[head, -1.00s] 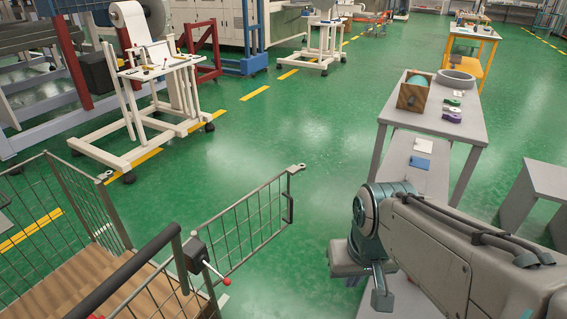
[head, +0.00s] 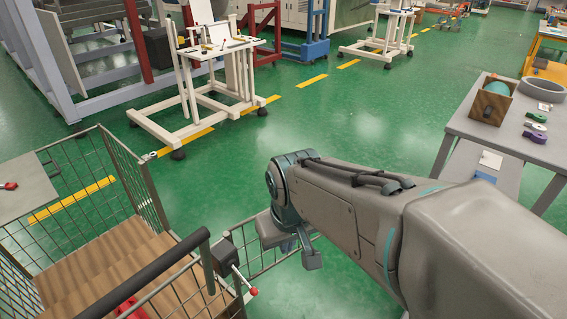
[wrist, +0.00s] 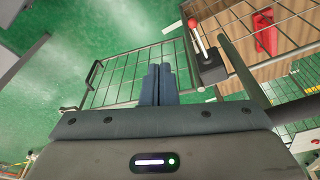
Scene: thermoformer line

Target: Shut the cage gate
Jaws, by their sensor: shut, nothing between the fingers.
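The cage gate (head: 262,259) is a grey wire panel standing open, swung outward from the cage (head: 140,170). In the head view my arm hides most of it. The wrist view shows the gate (wrist: 128,78) with its dark handle (wrist: 93,75) at the free end on the left. A dark latch box (head: 228,258) with a red-tipped lever sits on the cage's near post; it also shows in the wrist view (wrist: 210,68). My gripper (wrist: 160,70) is shut and empty, its fingers overlapping the gate bars in the picture. I cannot tell if they touch.
A black rail (head: 150,275) runs along the cage's near side. A red item (head: 130,308) is inside near it. A grey table (head: 500,135) with small items stands at the right. A white wheeled stand (head: 205,90) is beyond the cage. Green floor between them is clear.

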